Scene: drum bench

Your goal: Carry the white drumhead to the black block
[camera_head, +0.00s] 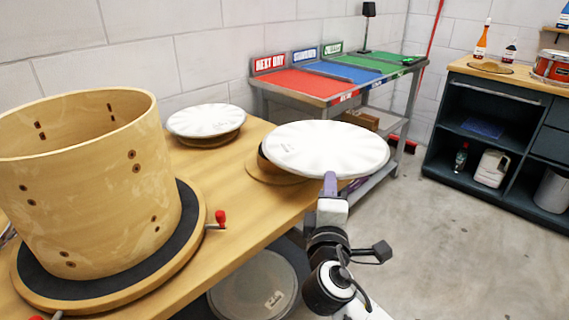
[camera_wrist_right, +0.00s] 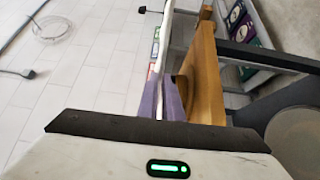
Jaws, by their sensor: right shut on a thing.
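A round white drumhead (camera_head: 325,148) is held at its near rim by my right gripper (camera_head: 330,182), whose purple fingers are shut on it. The drumhead is roughly level, above the bench's right end and overhanging its edge. In the right wrist view the purple fingers (camera_wrist_right: 160,100) pinch the drumhead, seen edge-on as a thin white strip (camera_wrist_right: 162,45). A second white drumhead (camera_head: 206,120) rests on a round wooden stand on the bench. A small black block-like head (camera_head: 369,9) tops a thin post on the back table; I cannot tell if it is the black block. My left gripper is out of view.
A large wooden drum shell (camera_head: 85,190) stands on a black-topped round base with a red-knobbed clamp (camera_head: 220,218) at left. A round wooden stand (camera_head: 262,172) is partly under the held drumhead. The back table has red (camera_head: 300,82), blue and green zones. Open floor (camera_head: 440,250) lies right.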

